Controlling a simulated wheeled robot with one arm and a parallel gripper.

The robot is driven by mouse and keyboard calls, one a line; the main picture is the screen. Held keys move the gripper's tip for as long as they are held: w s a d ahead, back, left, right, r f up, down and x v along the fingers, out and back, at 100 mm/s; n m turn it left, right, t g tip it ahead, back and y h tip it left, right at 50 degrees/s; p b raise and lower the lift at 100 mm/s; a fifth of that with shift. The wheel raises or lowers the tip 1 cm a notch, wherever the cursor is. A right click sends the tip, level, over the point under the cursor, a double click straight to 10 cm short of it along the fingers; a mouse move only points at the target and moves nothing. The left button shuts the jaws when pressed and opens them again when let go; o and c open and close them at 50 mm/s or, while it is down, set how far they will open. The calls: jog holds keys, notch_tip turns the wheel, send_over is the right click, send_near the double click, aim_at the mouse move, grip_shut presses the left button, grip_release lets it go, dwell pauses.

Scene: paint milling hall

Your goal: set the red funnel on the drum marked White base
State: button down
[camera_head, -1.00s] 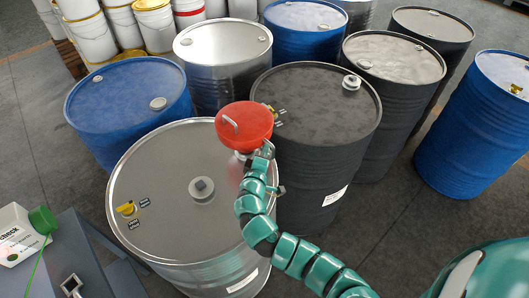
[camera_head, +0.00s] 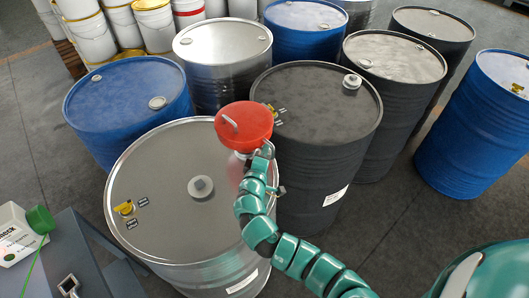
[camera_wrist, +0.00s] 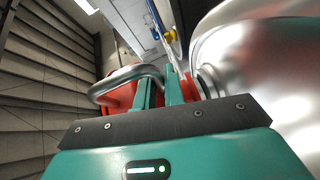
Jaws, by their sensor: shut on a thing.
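The red funnel (camera_head: 244,127) is wide and round with a pale handle on its face. My gripper (camera_head: 257,158) is shut on it and holds it up, where it overlaps the edges of the steel drum (camera_head: 160,165) and the black drum (camera_head: 320,105) in the head view. The steel drum has a grey bung on its lid. In the wrist view, my gripper (camera_wrist: 167,88) is closed at a curved metal handle, with red funnel parts (camera_wrist: 122,98) behind it and shiny metal on the right. Small tags sit on both drums, but their writing is too small to read.
A blue drum (camera_head: 128,100) and another steel drum (camera_head: 222,55) stand behind. More dark and blue drums stand right and back. White pails (camera_head: 90,38) fill the back left.

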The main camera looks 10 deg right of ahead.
jog(key=shift+f+b, duration=0.8)
jog(key=shift+b, duration=0.05)
jog(key=c, duration=1.4)
grip_release()
jog(key=shift+s+a, duration=0.1)
jog(key=shift+s, duration=0.05)
jog(key=b+v, duration=0.5)
jog(key=v, duration=1.1)
jog(key=shift+f, duration=0.15)
jog(key=shift+s+a, duration=0.15)
jog(key=shift+s, duration=0.4)
